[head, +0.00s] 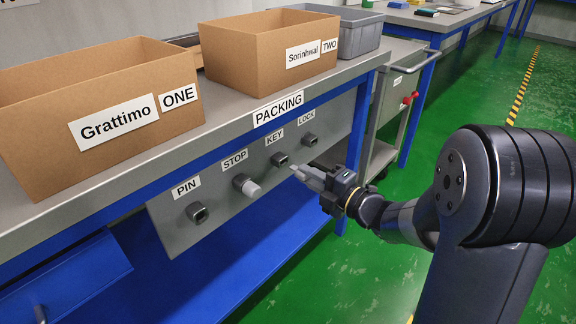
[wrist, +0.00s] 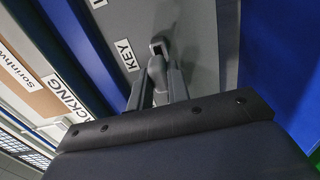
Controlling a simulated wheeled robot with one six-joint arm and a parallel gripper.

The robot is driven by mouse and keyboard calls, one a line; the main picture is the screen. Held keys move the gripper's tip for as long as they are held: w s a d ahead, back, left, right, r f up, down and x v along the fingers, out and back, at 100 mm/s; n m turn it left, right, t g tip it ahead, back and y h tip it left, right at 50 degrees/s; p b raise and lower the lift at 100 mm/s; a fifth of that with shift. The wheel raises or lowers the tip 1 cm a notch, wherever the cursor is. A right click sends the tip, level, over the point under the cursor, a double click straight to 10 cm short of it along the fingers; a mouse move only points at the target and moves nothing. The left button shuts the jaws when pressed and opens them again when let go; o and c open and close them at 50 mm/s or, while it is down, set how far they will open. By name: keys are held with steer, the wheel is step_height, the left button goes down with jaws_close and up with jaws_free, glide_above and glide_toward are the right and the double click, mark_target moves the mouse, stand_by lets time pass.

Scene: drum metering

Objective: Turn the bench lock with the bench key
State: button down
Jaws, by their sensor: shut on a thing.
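My gripper (head: 302,172) is in front of the grey panel, a little right of and below the dark KEY socket (head: 279,158). In the wrist view my gripper (wrist: 158,80) is shut on a grey rounded piece (wrist: 156,67), which looks like the bench key. The piece points at the KEY socket (wrist: 158,46). In the head view a small gap shows between fingertips and socket; whether the key still touches it I cannot tell. The bench lock (head: 309,140), under the LOCK label, is a dark square socket up and right of KEY. The key's far end is partly hidden.
The panel also has a PIN socket (head: 196,212) and a light grey STOP knob (head: 247,186). Boxes ONE (head: 60,150) and TWO (head: 262,70) stand on the bench above. A cart (head: 395,105) stands right of the panel. Green floor lies open to the right.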

steer(key=shift+b+v, duration=0.35)
steer(key=shift+v, duration=1.55)
